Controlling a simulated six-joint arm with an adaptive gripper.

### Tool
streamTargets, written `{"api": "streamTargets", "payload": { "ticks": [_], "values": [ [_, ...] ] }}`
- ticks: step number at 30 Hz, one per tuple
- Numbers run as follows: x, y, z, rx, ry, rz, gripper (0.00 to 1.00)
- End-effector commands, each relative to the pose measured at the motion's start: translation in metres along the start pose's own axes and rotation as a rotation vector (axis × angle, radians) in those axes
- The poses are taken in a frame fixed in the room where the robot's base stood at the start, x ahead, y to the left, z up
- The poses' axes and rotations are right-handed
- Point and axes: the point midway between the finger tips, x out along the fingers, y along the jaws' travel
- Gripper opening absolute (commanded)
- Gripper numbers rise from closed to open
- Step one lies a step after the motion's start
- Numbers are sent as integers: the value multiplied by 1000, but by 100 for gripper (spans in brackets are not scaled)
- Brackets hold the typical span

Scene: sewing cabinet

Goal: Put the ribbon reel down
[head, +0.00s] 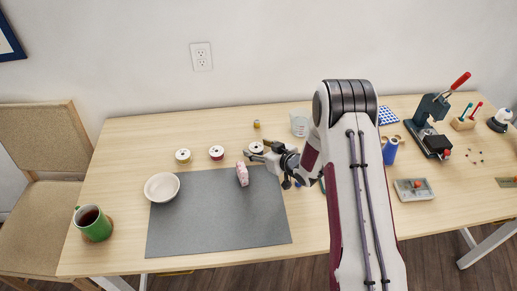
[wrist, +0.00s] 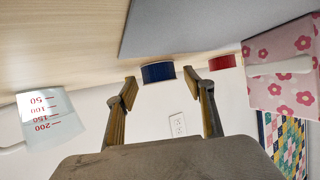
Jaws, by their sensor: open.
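A dark blue ribbon reel (wrist: 158,72) sits on the wooden table, seen from the side in the wrist view. In the head view, the reel (head: 256,148) is just behind the grey mat, its white top face showing. My gripper (wrist: 160,79) is open, one finger on each side of the reel, with gaps visible between the fingertips and the reel. In the head view, my gripper (head: 258,151) reaches in from the right at the reel, low over the table, and partly hides it. A red reel (wrist: 222,62) stands beyond the right finger.
The red reel (head: 217,152) and a yellow reel (head: 182,155) stand to the left in the head view. A pink flowered block (head: 242,174) is close in front, on the grey mat (head: 210,225). A measuring cup (head: 299,123) stands behind right. The mat's front is clear.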

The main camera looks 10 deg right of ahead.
Motion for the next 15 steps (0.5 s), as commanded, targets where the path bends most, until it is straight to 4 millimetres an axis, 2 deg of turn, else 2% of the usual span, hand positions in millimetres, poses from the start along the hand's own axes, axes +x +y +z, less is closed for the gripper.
{"api": "streamTargets", "payload": {
  "ticks": [8, 15],
  "values": [
    [-14, 1, -1, 1, -1, 1, 53],
    [-40, 1, -2, 1, -1, 2, 53]
  ]
}}
